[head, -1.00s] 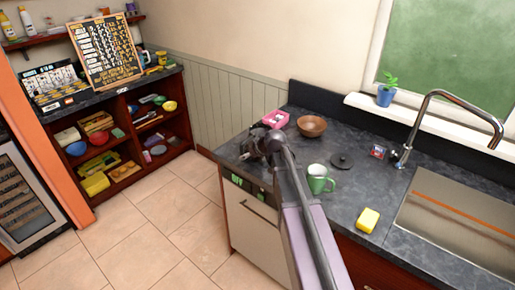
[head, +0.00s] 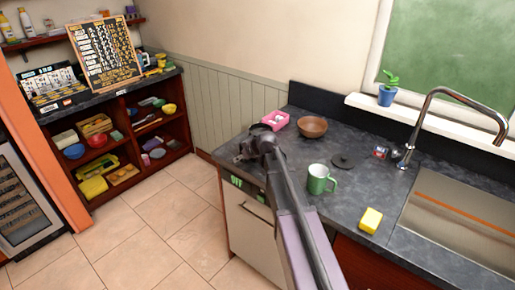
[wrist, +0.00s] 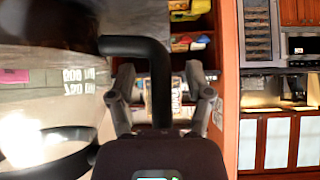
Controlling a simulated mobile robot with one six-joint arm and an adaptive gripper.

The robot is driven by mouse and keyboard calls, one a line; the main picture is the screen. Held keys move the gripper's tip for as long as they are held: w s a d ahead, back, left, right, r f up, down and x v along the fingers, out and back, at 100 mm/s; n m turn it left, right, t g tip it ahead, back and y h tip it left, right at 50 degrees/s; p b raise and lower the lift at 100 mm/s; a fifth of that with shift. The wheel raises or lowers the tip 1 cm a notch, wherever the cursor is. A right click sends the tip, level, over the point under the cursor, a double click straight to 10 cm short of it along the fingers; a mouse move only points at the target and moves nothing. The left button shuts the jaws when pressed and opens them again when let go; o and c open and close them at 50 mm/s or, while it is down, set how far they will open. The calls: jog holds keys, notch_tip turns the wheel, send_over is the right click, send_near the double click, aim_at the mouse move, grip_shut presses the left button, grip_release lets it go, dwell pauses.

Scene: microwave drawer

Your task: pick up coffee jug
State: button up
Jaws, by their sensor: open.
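The coffee jug (wrist: 65,95) fills the left of the wrist view, very close, with a clear glass body, printed volume marks and a dark top. Its black bent handle (wrist: 158,85) reaches in from the left and turns down between the two fingers of my gripper (wrist: 160,78). The fingers are open, one on each side of the handle, and I see no clear grip. In the head view my gripper (head: 243,153) is at the left corner of the dark counter (head: 345,212). My arm hides most of that spot, so the jug is hard to make out there.
A pink box (head: 276,121), a brown bowl (head: 313,126), a green mug (head: 319,179), a black lid-like disc (head: 345,160) and a yellow sponge (head: 370,220) stand on the counter. The sink (head: 460,225) is at right. The floor at left is clear.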

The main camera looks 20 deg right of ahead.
grip_shut()
jog(key=shift+r, duration=0.15)
dwell(0.4)
notch_tip(320, 180, up, 4)
jog(key=p, duration=0.3)
jog(key=shift+f+p, duration=0.25)
jog(key=shift+p, duration=0.15)
jog(key=s+d+r+p, duration=0.1)
jog(key=s+d, duration=0.2)
jog(key=s, duration=1.2)
jog(key=shift+s+d, duration=0.2)
jog(key=shift+s, duration=0.1)
jog(key=shift+r, duration=0.1)
